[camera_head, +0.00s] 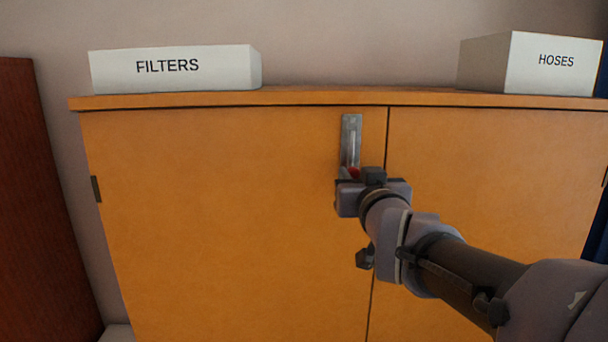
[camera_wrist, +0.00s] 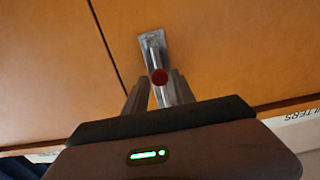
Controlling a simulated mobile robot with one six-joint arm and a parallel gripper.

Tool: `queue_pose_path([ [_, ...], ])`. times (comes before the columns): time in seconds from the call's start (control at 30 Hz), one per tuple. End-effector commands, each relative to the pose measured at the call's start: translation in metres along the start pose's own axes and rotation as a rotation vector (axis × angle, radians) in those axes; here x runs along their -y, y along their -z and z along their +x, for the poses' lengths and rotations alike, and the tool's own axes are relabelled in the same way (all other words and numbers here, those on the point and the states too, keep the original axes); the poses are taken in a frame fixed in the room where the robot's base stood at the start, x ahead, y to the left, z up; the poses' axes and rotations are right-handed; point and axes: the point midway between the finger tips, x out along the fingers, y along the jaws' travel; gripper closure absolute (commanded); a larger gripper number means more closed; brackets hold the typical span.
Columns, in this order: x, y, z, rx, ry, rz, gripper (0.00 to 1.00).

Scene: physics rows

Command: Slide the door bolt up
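The door bolt (camera_head: 350,140) is a grey metal plate with a pale upright slot, high on the left cabinet door beside the gap between the doors. Its red knob (camera_head: 353,173) is at the low end of the visible slot, partly hidden by my gripper (camera_head: 360,178). In the wrist view, which is upside down, the red knob (camera_wrist: 159,76) lies between the two fingertips of my gripper (camera_wrist: 158,80), near their ends. The fingers are apart, with a narrow gap on each side of the knob. Part of the plate (camera_wrist: 150,42) shows beyond them; the rest is hidden.
The orange cabinet's left door (camera_head: 220,210) and right door (camera_head: 490,170) are both shut. On its top stand a white FILTERS box (camera_head: 170,68) and a white HOSES box (camera_head: 550,65). The door surface around the bolt is clear.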

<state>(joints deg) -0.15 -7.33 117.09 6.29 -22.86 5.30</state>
Motion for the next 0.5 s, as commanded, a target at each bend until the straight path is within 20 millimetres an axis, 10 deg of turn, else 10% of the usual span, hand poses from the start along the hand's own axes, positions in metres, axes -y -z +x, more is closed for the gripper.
queue_pose_path([
  [0.13, 0.0000, 0.0000, -0.0002, 0.000, 0.000, 0.000, 1.00],
  [0.5, 0.0000, 0.0001, -0.0003, 0.000, 0.000, 0.000, 1.00],
])
